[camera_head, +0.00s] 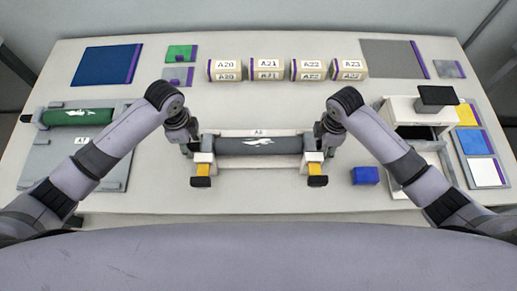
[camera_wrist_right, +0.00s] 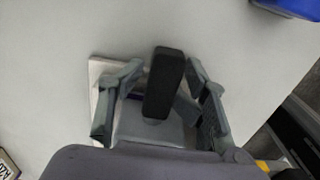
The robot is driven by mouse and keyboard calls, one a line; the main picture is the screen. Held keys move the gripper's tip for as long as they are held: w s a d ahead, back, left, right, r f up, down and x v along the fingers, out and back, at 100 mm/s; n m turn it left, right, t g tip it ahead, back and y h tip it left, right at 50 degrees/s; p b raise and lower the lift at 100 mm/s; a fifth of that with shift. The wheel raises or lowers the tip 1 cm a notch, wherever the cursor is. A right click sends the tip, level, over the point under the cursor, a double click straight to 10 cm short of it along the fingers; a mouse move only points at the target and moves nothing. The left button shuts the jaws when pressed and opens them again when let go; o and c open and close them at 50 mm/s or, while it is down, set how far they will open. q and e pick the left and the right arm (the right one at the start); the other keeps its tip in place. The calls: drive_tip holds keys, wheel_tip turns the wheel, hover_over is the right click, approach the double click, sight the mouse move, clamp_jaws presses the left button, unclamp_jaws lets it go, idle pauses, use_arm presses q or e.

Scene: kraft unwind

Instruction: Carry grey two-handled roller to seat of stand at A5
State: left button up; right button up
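The grey roller (camera_head: 258,146) with a white bird emblem lies level across a white stand (camera_head: 259,133) in the middle of the table. The stand's small label reads like A5 or A6. My left gripper (camera_head: 189,146) is at the roller's left end; its fingers are too small to judge. My right gripper (camera_head: 325,148) is at the right end. In the right wrist view, my right gripper (camera_wrist_right: 163,100) is open, its fingers on both sides of a dark handle (camera_wrist_right: 163,82), with gaps visible. The left handle is largely hidden by the gripper.
A green roller (camera_head: 80,117) lies on a grey board (camera_head: 110,175) at left. A blue block (camera_head: 365,175) sits right of the stand. A white frame with a black top (camera_head: 435,98) stands at right.

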use_arm(q)
wheel_tip(320, 180, up, 7)
drive_tip(key=shift+f, duration=0.15)
use_arm(e)
drive_tip(key=shift+s+f, duration=0.1)
drive_tip(key=shift+r, duration=4.1)
